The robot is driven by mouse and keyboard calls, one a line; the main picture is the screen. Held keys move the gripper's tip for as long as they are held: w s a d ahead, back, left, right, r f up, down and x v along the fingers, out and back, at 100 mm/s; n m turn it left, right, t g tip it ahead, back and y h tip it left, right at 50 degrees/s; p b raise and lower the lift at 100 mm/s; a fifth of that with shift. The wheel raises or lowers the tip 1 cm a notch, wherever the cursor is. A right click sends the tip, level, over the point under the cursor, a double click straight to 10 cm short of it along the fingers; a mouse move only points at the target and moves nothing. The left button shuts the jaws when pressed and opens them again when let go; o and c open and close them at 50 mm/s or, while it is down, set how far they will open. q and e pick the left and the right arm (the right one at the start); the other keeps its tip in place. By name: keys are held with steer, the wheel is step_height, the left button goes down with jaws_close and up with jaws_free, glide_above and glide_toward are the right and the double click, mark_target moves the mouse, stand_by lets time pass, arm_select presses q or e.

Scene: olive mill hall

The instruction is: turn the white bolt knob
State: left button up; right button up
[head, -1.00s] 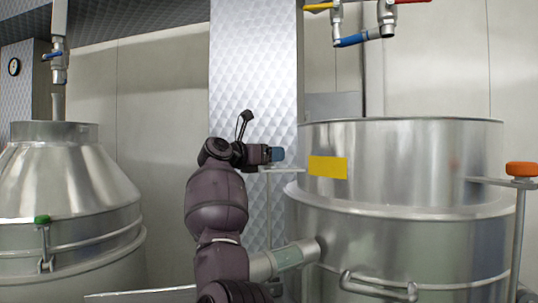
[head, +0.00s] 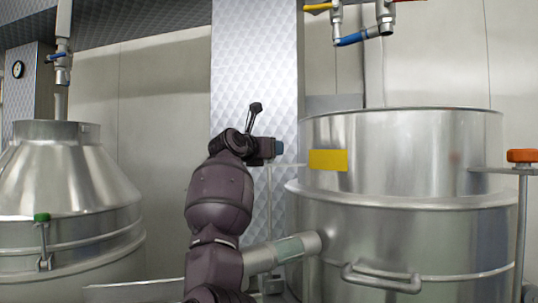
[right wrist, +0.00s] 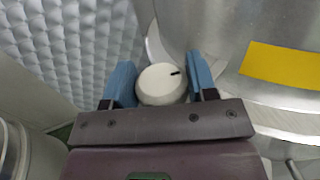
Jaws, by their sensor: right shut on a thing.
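The white bolt knob (right wrist: 161,85) is a round white cap with a short black mark near its upper right edge, seen in the right wrist view. My right gripper (right wrist: 161,82) is shut on it, with one blue finger on each side. In the head view my right gripper (head: 279,148) is at the left side of the steel vat (head: 400,150), near the yellow label. The knob is hidden behind the fingers there. My left gripper is not in view.
A yellow label (head: 328,160) is on the vat wall beside the gripper. An orange knob (head: 522,156) stands at the vat's right, and a green knob (head: 42,217) on the left vessel (head: 70,175). Pipes with valves (head: 350,38) hang above. A bar handle (head: 382,277) sticks out low in front.

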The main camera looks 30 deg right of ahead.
steer(key=shift+f, duration=0.1)
steer(key=o, duration=0.9)
steer(key=shift+o, duration=0.2)
